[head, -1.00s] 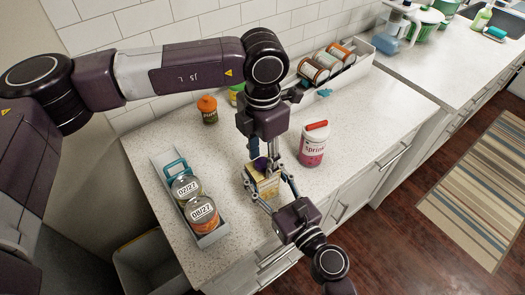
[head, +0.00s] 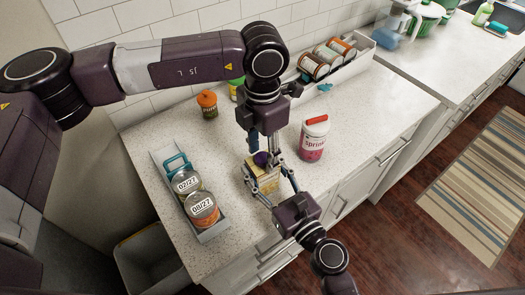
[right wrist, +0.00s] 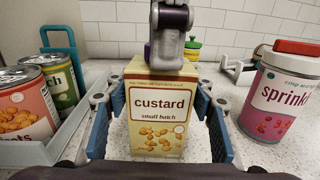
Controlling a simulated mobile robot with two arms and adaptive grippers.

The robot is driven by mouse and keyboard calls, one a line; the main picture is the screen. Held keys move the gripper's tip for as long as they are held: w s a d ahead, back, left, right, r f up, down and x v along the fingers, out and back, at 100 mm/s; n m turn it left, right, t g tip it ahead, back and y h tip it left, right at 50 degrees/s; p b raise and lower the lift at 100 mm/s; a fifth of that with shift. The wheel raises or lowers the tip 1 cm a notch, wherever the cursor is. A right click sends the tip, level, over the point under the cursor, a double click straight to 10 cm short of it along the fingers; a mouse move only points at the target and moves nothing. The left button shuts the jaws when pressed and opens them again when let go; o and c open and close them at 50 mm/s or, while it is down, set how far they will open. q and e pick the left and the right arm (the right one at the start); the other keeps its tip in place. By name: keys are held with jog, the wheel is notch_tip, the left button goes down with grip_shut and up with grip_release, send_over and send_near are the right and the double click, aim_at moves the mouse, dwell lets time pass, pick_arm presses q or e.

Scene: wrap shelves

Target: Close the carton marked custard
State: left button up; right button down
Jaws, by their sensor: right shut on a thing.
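The custard carton (right wrist: 158,112) stands upright on the counter, cream with brown trim; it also shows in the head view (head: 266,184). My right gripper (head: 263,185) is shut on it, with one blue-padded finger at each side in the right wrist view. A dark purple cap (head: 261,158) shows at the carton's top. My left gripper (head: 263,150) points down from above, right at the cap. Its parts hide much of the carton's top, and whether its fingers grip the cap is unclear.
A grey bin (head: 213,236) with two dated cans stands to the left. A sprinkles tub (head: 313,140) with a red-handled lid stands close on the right. An orange-lidded jar (head: 208,105) and a spice rack (head: 352,58) stand behind. The counter's front edge is near.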

pick_arm(q)
notch_tip(320, 180, up, 12)
dwell(0.7)
pick_arm(e)
jog(key=c, duration=0.8)
grip_release()
jog(key=v, duration=1.2)
